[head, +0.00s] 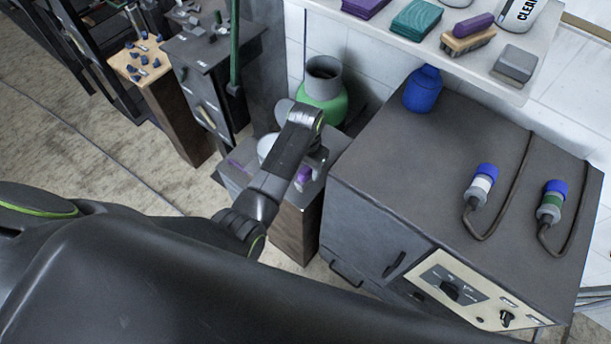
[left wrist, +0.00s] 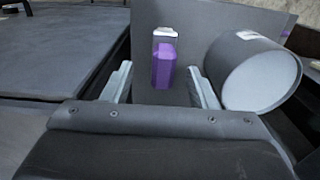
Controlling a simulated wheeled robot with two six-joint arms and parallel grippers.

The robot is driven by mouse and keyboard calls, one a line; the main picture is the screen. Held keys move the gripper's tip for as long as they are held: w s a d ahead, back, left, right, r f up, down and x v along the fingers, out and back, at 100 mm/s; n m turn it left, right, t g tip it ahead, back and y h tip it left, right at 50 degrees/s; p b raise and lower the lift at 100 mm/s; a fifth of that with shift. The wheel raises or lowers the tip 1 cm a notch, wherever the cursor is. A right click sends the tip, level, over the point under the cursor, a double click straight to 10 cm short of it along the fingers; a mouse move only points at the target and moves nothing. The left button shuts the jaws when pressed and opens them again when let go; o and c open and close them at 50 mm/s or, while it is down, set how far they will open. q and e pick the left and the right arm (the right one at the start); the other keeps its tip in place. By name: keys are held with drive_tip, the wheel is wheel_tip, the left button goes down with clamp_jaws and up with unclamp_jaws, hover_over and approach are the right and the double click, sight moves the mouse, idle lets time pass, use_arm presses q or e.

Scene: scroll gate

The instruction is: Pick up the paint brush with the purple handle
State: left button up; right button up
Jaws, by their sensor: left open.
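My left gripper (head: 314,163) is over the right part of a small grey-topped stand (head: 229,179). In the left wrist view its two fingers (left wrist: 160,78) are apart with nothing held. A purple block-like thing with a white end (left wrist: 163,64) lies between and beyond the fingers; it also shows beside the gripper in the head view (head: 303,175). I cannot tell whether it is part of a brush. A thin purple piece (head: 237,163), perhaps a brush handle, lies at the stand's left; a purple bit also shows at the right in the left wrist view (left wrist: 289,25).
A pale cylindrical container (left wrist: 255,72) is close to the right finger. A green pot (head: 325,104) stands behind the stand. A large grey cabinet (head: 425,180) with a blue bottle (head: 423,90) is at the right. A shelf (head: 400,40) with blocks hangs above.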

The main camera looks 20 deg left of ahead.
use_arm(q)
drive_tip(key=shift+w+a+f, duration=0.1)
drive_tip(key=shift+f, duration=1.2)
drive_tip(key=shift+w+f, duration=0.1)
drive_tip(key=shift+f, duration=1.2)
drive_tip(key=c, duration=1.1)
